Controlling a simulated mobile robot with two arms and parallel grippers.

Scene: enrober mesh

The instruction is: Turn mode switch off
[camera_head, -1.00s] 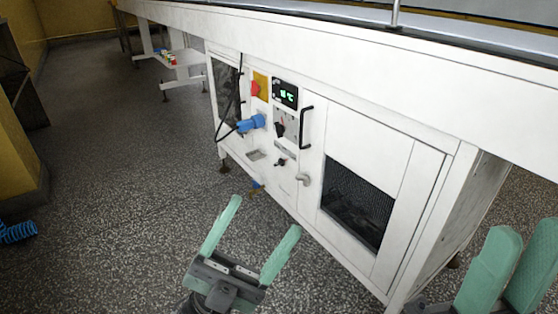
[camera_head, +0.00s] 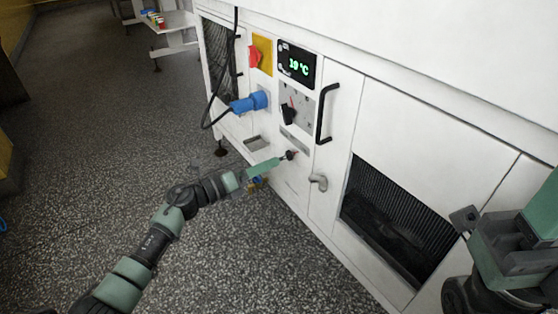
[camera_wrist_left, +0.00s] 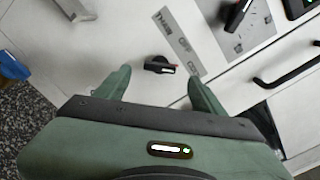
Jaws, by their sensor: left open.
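The mode switch (camera_head: 290,155) is a small black rotary knob low on the white machine's control panel, under a label strip. In the left wrist view the knob (camera_wrist_left: 158,64) has a red and white pointer mark at its right end. The label strip (camera_wrist_left: 180,42) beside it shows "OFF" in its middle. My left gripper (camera_head: 277,161) is at the panel, close to the knob. In the left wrist view its open fingers (camera_wrist_left: 160,79) stand either side of the knob, apparently not touching it. My right gripper (camera_head: 490,245) is partly in view at the lower right; its jaws are unclear.
Above the switch are a larger black knob (camera_head: 288,113), a green temperature display (camera_head: 297,65) and a red emergency knob (camera_head: 254,58). A blue plug (camera_head: 249,102) with a cable sticks out left. A black handle (camera_head: 327,113) and a grey latch (camera_head: 318,181) are to the right.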

